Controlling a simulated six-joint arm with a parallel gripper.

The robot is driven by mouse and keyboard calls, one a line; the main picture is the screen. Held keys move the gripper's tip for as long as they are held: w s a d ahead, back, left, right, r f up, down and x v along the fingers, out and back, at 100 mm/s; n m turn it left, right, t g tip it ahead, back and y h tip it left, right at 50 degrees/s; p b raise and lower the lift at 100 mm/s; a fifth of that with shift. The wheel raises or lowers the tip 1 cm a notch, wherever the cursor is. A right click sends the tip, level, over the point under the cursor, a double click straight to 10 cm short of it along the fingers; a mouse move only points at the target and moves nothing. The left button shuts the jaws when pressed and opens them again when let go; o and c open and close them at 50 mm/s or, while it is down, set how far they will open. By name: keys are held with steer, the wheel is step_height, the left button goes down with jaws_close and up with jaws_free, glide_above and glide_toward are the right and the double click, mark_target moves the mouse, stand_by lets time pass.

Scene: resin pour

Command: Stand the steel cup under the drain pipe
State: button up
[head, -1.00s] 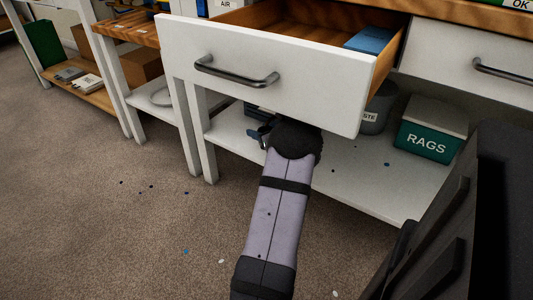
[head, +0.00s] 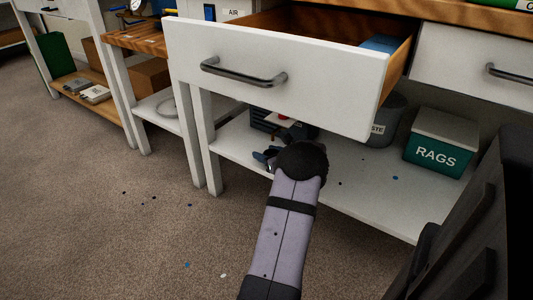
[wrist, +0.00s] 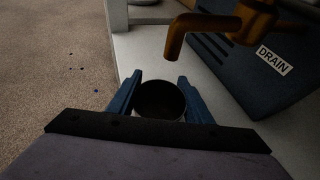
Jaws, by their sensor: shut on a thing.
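In the wrist view, the steel cup (wrist: 182,108) stands between the two blue fingers of my gripper (wrist: 160,92), which is shut on it. I look down into its dark mouth, and its lower part is hidden. The brass drain pipe (wrist: 200,24) shows beyond the cup, its bent-down end above and slightly right of the mouth in the picture. Whether the cup touches the shelf cannot be told. In the head view, my gripper (head: 264,159) is below the open drawer, over the shelf's front edge, and the cup cannot be made out.
The open drawer (head: 275,75) overhangs the arm. A grey waste bin (head: 386,122) and a green rags box (head: 440,145) stand on the white shelf (head: 370,190). The shelf's front right is mostly clear.

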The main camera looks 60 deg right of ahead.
mark_target(268, 153)
steer(key=shift+f, duration=0.2)
steer(key=o, duration=1.1)
steer(key=shift+c, duration=0.2)
steer(key=shift+r, duration=0.15)
steer(key=shift+r, duration=0.25)
steer(key=shift+p+v, duration=1.35)
steer(key=shift+v, duration=1.35)
steer(key=shift+a+f, duration=0.1)
steer(key=shift+s, duration=0.1)
